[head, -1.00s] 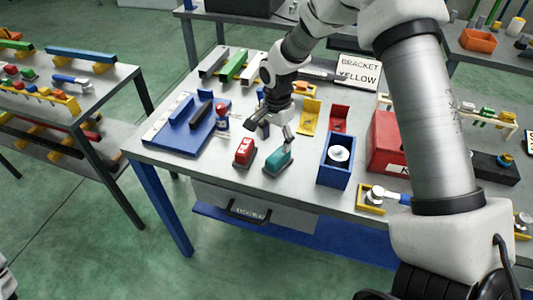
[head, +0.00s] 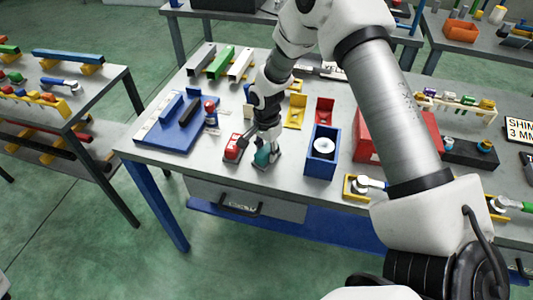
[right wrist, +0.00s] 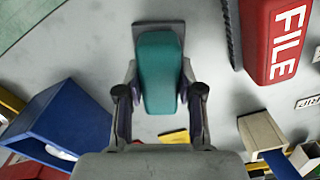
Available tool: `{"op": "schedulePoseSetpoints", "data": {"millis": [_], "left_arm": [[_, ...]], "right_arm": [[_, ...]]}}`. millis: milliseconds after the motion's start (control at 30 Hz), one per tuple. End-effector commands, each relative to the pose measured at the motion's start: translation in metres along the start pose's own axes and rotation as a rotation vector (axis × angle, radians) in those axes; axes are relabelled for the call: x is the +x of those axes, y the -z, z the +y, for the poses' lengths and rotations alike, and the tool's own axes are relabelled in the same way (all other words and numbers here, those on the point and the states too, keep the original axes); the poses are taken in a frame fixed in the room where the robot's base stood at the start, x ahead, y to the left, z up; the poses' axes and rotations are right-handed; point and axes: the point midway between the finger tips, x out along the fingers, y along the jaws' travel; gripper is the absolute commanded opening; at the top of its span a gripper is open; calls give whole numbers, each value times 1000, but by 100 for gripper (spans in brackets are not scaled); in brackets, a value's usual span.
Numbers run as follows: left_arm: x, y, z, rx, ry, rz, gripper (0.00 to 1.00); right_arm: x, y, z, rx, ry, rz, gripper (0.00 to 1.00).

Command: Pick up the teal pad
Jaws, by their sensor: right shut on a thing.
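The teal pad (head: 264,159) is a small block with a grey base, near the front edge of the table in the head view. It also shows in the right wrist view (right wrist: 158,72), with its grey backing (right wrist: 158,28) behind it. My right gripper (head: 266,147) comes down on the pad from above. In the right wrist view my right gripper (right wrist: 158,88) has one finger on each side of the pad and is shut on it. The pad appears to be at table level; I cannot tell any gap under it. My left gripper is not in view.
A red block marked FILE (head: 233,148) stands close to the pad's left. A blue open box (head: 321,165) stands to its right. A yellow bracket (head: 295,113) and a red bracket (head: 324,111) are behind. A blue fixture board (head: 160,137) lies at the left.

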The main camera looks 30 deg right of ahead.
Motion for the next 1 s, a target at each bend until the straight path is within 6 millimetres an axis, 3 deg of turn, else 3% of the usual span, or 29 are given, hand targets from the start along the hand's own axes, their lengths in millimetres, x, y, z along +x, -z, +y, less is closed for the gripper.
{"op": "schedulePoseSetpoints", "data": {"millis": [267, 533, 767, 1000], "left_arm": [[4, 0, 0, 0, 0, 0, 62], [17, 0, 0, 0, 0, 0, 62], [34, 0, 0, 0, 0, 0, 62], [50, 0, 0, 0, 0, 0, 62]], "right_arm": [[-4, 0, -1, 0, 2, 0, 0], [-34, 0, -1, 0, 5, 1, 0], [-36, -43, 32, -3, -1, 1, 0], [-44, -101, 77, -2, -3, 3, 0]]}}
